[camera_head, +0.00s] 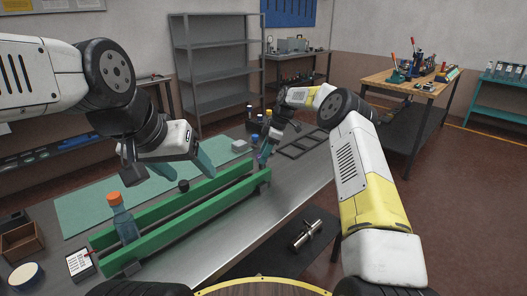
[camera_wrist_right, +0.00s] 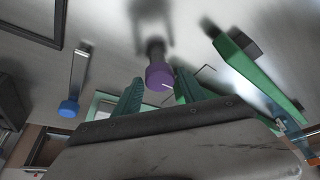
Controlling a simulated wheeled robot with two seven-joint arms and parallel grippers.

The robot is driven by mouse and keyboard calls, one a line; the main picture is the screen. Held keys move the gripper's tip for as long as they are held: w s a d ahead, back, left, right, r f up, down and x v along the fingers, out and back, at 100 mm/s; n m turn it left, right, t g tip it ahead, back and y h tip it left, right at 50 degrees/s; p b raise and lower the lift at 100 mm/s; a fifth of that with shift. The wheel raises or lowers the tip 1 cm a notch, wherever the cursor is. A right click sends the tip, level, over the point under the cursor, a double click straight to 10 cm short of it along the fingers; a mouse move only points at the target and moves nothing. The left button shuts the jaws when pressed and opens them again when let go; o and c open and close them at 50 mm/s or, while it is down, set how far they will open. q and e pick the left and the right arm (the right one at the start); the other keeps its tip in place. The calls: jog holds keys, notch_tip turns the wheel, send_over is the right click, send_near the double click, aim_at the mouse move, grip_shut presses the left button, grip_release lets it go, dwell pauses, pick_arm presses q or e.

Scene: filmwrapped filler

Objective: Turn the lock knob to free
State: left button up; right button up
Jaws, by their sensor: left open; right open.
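A purple knob (camera_wrist_right: 158,77) with a thin white line on its face sits on a dark stem, between the two green fingers of my right gripper (camera_wrist_right: 159,82) in the right wrist view. The fingers are open; a gap seems to show on each side, and I cannot tell whether they touch it. In the head view my right gripper (camera_head: 267,148) is small and partly hidden at the far end of the green rails (camera_head: 190,216); the purple knob cannot be made out there. My left gripper (camera_head: 185,170) is open and empty above the bench, near a black knob (camera_head: 184,186).
An orange-capped bottle (camera_head: 122,221) stands between the rails at their near end. A blue-ended part (camera_wrist_right: 69,107) lies left of the fingers in the wrist view. A wooden box (camera_head: 22,241) and a small card device (camera_head: 79,264) are at the bench's left. A metal shaft (camera_head: 305,236) lies on a lower surface.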

jog(key=v, duration=0.7)
jog(key=shift+d+r, duration=0.2)
jog(key=shift+r, duration=0.15)
jog(key=s+d+r+m+t+h, duration=0.3)
jog(key=s+r+m, duration=0.4)
jog(key=s+r, duration=1.25)
jog(key=s+d+f+m+t, duration=0.1)
jog(key=s+d+m, duration=0.1)
jog(key=s, duration=0.6)
jog(key=s+d+f+m+t, duration=0.1)
jog(key=s+d+m, duration=0.2)
jog(key=s, duration=0.6)
jog(key=s+d+f+m+t, duration=0.1)
jog(key=s+d+f+m, duration=0.1)
jog(key=s+m, duration=0.3)
jog(key=s, duration=0.3)
jog(key=shift+s+d+m+y, duration=0.3)
jog(key=shift+y, duration=0.1)
